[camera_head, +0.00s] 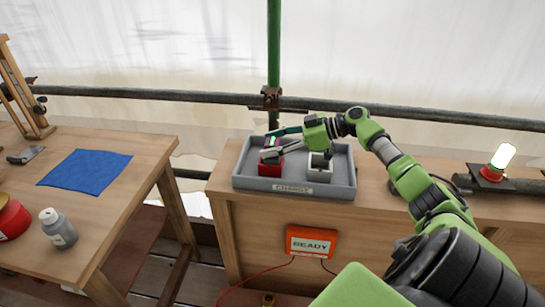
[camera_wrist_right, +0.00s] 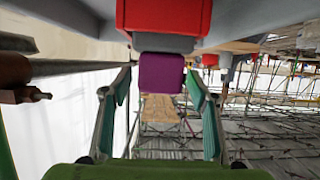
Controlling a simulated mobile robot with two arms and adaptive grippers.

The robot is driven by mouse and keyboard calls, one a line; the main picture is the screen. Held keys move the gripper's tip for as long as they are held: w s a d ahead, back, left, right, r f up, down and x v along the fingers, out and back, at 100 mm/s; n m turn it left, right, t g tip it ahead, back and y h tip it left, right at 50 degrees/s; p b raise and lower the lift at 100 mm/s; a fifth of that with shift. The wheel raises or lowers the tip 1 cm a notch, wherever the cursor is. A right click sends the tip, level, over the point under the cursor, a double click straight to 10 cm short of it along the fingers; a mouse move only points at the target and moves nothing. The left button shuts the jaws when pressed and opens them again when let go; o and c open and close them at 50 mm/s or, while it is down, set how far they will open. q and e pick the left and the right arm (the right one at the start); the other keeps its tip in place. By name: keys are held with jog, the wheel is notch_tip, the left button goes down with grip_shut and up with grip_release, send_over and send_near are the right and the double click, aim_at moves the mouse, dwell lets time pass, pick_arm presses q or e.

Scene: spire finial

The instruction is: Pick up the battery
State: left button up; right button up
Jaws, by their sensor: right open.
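A red block (camera_head: 270,167), which looks like the battery, stands at the left end of a grey tray (camera_head: 290,186). In the right wrist view a red block (camera_wrist_right: 164,16) shows at the top edge, with a grey strip and a purple block (camera_wrist_right: 161,72) below it. The purple block appears between the fingers, apart from both. My right gripper (camera_head: 266,145) is open over the tray's left end, its fingers pointing left. In the wrist view its green-padded fingers (camera_wrist_right: 160,85) are spread wide. The fingers partly hide the red block's top. My left gripper is not in view.
An orange READY box (camera_head: 312,243) hangs on the bench front. A lit lamp (camera_head: 499,160) stands right. The left table holds a blue cloth (camera_head: 85,171) and a grey bottle (camera_head: 59,231).

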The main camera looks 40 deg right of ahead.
grip_shut()
jog(key=shift+r, duration=0.2)
